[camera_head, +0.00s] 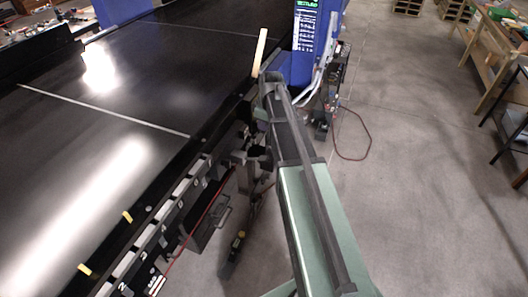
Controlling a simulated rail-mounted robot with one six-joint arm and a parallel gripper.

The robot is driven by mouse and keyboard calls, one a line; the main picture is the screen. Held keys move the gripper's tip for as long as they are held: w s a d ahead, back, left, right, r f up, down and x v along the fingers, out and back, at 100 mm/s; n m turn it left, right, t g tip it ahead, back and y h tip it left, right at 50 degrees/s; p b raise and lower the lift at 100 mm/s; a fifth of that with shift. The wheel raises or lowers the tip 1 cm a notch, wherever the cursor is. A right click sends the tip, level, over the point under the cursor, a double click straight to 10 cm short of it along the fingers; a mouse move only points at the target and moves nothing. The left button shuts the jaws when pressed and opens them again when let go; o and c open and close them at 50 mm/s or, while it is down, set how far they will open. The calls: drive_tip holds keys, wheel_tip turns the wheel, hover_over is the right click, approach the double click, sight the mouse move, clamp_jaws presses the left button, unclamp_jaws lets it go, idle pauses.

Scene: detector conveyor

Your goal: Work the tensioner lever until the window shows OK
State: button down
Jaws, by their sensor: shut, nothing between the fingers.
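My green arm reaches from the lower right up to the conveyor's side, then bends down. My gripper (246,172) appears as a dark, small shape beside the conveyor's side frame, shut and empty. Below it a long dark bar (231,258) with a small yellow mark slants down towards the floor; it may be the tensioner lever, but I cannot be sure. I cannot tell whether the gripper touches it. The window and its reading cannot be made out.
The black conveyor belt (90,150) fills the left. A dark box (205,222) with a handle hangs on its numbered side rail. A pale upright strip (259,52) and a blue post (300,65) stand beyond.

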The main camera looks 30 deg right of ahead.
drive_tip(key=b, duration=1.1)
hover_over(262, 158)
drive_tip(key=f, duration=1.1)
drive_tip(key=shift+w+a+f, duration=0.1)
drive_tip(key=shift+w+a, duration=0.2)
drive_tip(key=shift+w, duration=0.05)
drive_tip(key=b, duration=0.1)
drive_tip(key=f, duration=0.1)
drive_tip(key=s+f+b, duration=0.1)
drive_tip(key=shift+d+f+b, duration=0.1)
drive_tip(key=shift+d+b, duration=0.2)
drive_tip(key=shift+d, duration=0.05)
drive_tip(key=shift+d+f, duration=0.1)
drive_tip(key=shift+f, duration=0.05)
drive_tip(key=shift+s, duration=0.1)
